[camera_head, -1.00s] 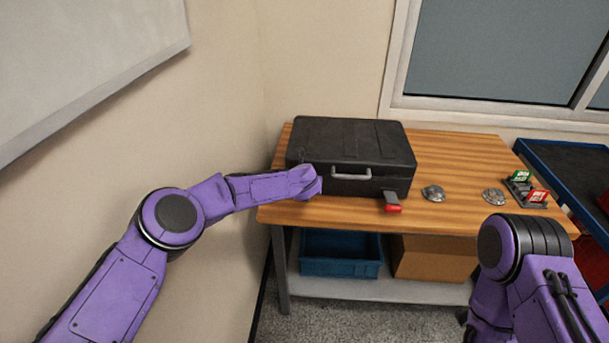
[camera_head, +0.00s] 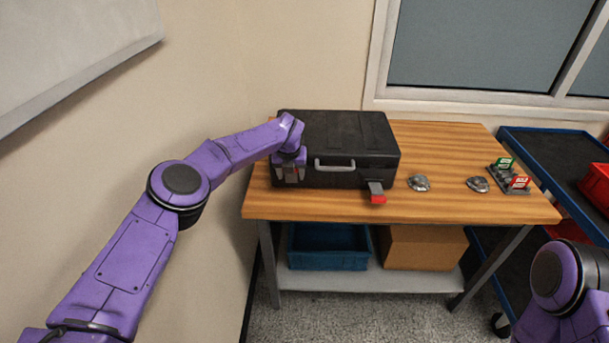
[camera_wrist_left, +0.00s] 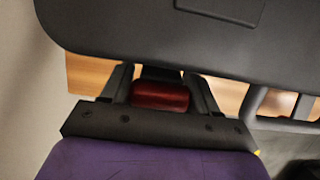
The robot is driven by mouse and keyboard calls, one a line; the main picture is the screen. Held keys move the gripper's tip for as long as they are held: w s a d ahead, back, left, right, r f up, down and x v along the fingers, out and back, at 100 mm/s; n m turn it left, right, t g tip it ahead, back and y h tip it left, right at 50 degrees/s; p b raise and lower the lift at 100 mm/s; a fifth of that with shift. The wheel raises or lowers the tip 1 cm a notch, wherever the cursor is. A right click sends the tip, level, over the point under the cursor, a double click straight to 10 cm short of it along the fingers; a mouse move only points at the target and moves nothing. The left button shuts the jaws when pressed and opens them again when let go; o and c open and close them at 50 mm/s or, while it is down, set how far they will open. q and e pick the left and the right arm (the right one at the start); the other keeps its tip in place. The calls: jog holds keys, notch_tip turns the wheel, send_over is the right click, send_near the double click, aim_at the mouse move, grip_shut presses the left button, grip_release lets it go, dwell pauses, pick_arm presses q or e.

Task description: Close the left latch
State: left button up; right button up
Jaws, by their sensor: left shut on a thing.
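A black case (camera_head: 345,150) with a grey handle (camera_head: 335,165) sits shut-lidded on the wooden table. My left gripper (camera_head: 289,180) points down at the left part of the case's front. In the left wrist view, its two fingers (camera_wrist_left: 161,92) are on either side of the red tab of the left latch (camera_wrist_left: 160,97), shut on it, just in front of the dark case (camera_wrist_left: 130,35). In the head view the gripper hides this latch. The right latch (camera_head: 376,190), with a red tip, sticks out from the case's front. My right gripper is out of view.
Two silver metal pieces (camera_head: 419,183) (camera_head: 477,184) and a holder with green and red items (camera_head: 509,178) stand on the table (camera_head: 450,205) to the right. A blue bin (camera_head: 328,262) and a cardboard box (camera_head: 425,248) are below. A wall is close on the left.

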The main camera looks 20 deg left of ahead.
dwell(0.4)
pick_arm(q)
jog(key=o, duration=1.4)
jog(key=b+v, duration=0.3)
jog(key=v, duration=0.7)
jog(key=shift+r, duration=0.3)
